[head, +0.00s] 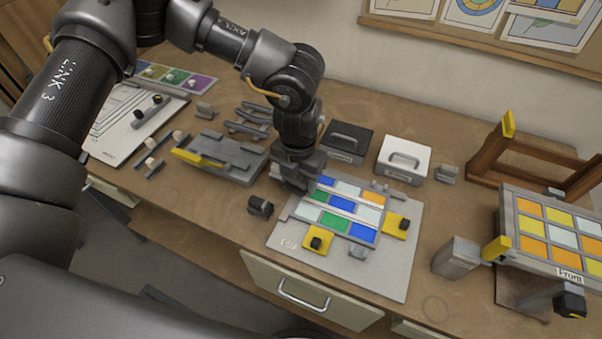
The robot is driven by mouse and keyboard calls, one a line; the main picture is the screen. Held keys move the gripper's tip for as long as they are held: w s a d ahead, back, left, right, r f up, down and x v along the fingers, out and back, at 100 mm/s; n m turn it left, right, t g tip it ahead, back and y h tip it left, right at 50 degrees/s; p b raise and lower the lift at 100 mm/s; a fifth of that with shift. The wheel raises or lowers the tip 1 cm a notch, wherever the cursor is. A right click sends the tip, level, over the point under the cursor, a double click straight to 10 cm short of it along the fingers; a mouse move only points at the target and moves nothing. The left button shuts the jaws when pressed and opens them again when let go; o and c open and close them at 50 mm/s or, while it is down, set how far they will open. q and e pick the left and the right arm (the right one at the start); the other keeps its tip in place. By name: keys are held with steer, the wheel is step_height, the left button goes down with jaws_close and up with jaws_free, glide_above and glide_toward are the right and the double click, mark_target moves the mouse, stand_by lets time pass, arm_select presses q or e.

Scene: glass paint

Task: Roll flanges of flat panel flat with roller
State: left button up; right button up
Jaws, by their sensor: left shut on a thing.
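The flat panel (338,211) has blue, white, green and orange panes between grey strips. It lies on a pale board (391,268) in the middle of the table. Yellow corner blocks with black knobs (319,242) sit against its front and right sides. My left gripper (296,183) is low at the panel's back left corner. It is shut on a small grey tool, mostly hidden by the jaws, so I cannot tell if it is the roller or if it touches the panel. My right gripper is not in view.
A black case (345,142) and a white case (404,158) stand behind the board. A framed panel (562,234) and a wooden stand (540,165) are at the right. A grey block (457,257) stands beside the board. A grey jig (222,155) and small tools lie left.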

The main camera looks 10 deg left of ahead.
arm_select(q)
steer(key=s+a+r+m, duration=0.1)
steer(key=s+a+m, duration=0.3)
steer(key=m, duration=1.2)
steer(key=s+a+r+m+b, duration=0.1)
steer(key=s+a+m, duration=0.3)
steer(key=m, duration=1.2)
steer(key=a+r, duration=0.1)
steer(key=a, duration=0.2)
steer(key=shift+a+r, duration=0.2)
steer(key=shift+a, duration=0.2)
